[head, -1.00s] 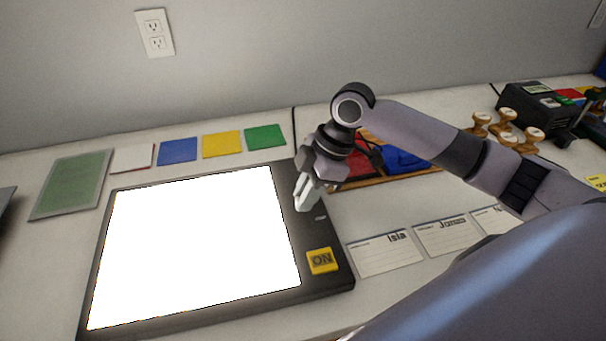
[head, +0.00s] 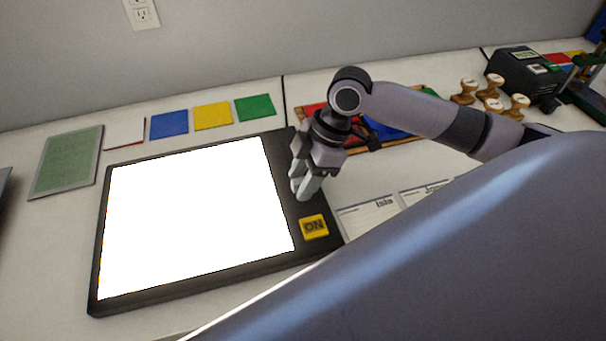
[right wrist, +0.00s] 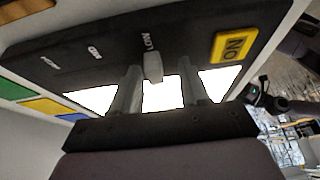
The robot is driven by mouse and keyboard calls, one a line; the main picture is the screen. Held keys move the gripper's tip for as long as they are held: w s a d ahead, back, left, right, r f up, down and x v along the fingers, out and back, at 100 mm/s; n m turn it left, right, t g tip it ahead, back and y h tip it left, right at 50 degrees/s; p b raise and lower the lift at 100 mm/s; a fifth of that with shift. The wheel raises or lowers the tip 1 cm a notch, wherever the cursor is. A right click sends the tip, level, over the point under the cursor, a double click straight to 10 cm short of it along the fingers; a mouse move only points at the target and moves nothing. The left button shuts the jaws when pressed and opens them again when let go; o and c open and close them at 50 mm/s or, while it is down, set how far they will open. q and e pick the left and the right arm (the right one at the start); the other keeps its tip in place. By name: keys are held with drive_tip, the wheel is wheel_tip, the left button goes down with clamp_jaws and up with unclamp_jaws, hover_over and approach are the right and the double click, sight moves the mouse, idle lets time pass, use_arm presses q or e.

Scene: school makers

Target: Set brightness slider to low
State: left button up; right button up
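The black light box has a bright white panel and a dark control strip (head: 284,170) on its right side. A yellow ON button (head: 314,226) sits at the strip's near end. My right gripper (head: 303,193) points down over the strip, just beyond the button. In the right wrist view, the light grey slider knob (right wrist: 153,68) stands beside the LOW label (right wrist: 147,41), with the MID label (right wrist: 94,50) farther left. The right gripper (right wrist: 160,84) is open, its fingers on either side of the knob with visible gaps. The knob is hidden in the head view. My left gripper is out of view.
Blue, yellow (head: 212,116) and green cards lie behind the light box, with a green sheet (head: 66,162) at left. Name cards (head: 370,217) lie right of the box. A tray (head: 405,128) of coloured pieces and wooden stamps (head: 490,98) stand farther back.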

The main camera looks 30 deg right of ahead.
drive_tip(key=shift+r, duration=0.15)
drive_tip(key=v, duration=0.7)
drive_tip(key=shift+d, duration=0.1)
idle(0.3)
